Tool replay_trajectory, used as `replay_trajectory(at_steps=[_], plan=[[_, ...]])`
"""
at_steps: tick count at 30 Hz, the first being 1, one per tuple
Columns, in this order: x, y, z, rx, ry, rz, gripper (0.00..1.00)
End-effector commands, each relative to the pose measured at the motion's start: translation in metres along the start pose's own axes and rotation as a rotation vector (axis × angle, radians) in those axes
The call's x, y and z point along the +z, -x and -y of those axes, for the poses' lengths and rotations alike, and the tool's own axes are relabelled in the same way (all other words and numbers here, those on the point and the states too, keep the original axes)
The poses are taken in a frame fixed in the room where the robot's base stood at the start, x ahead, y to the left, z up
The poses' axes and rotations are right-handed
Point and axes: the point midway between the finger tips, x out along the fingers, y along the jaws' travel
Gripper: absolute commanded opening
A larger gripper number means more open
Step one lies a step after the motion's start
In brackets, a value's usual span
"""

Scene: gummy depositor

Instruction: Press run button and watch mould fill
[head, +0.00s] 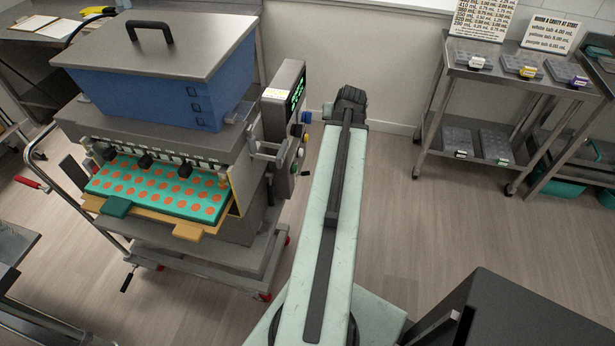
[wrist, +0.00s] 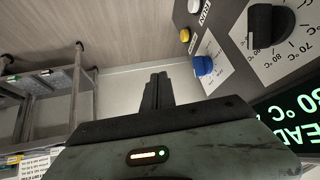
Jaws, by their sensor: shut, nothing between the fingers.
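The depositor's control panel (head: 280,105) is on the machine's right side, with a lit green display. In the wrist view its face shows a blue button (wrist: 204,66), a yellow button (wrist: 185,35), a white button (wrist: 194,6) and a black temperature knob (wrist: 270,25). The small labels are too tilted to read surely. My gripper (wrist: 157,92) is shut and empty, left of the blue button and apart from it. In the head view my gripper (head: 350,101) is right of the panel. The teal mould (head: 155,190) lies under the nozzles, with orange-red rounds across its cavities.
The blue hopper (head: 150,80) with a grey lid sits on the machine. A steel trolley (head: 455,100) with small trays stands at the right. A dark box (head: 520,315) is at the lower right. Floor (head: 400,210) between machine and trolley is clear.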

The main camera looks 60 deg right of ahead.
Motion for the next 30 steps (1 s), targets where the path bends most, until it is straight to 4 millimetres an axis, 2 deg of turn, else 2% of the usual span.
replay_trajectory(at_steps=[1,3,7,10,20,23,30], plan=[[0.039,-0.031,-0.007,-0.051,-0.057,0.04,0.0],[0.064,-0.041,-0.006,-0.128,-0.121,0.09,0.0],[0.088,-0.045,-0.002,-0.23,-0.191,0.144,0.0],[0.093,-0.043,0.0,-0.266,-0.212,0.159,0.0],[0.09,-0.041,-0.002,-0.265,-0.216,0.158,0.0],[0.092,-0.05,-0.001,-0.265,-0.216,0.158,0.0],[0.101,-0.099,0.01,-0.263,-0.215,0.158,0.0]])
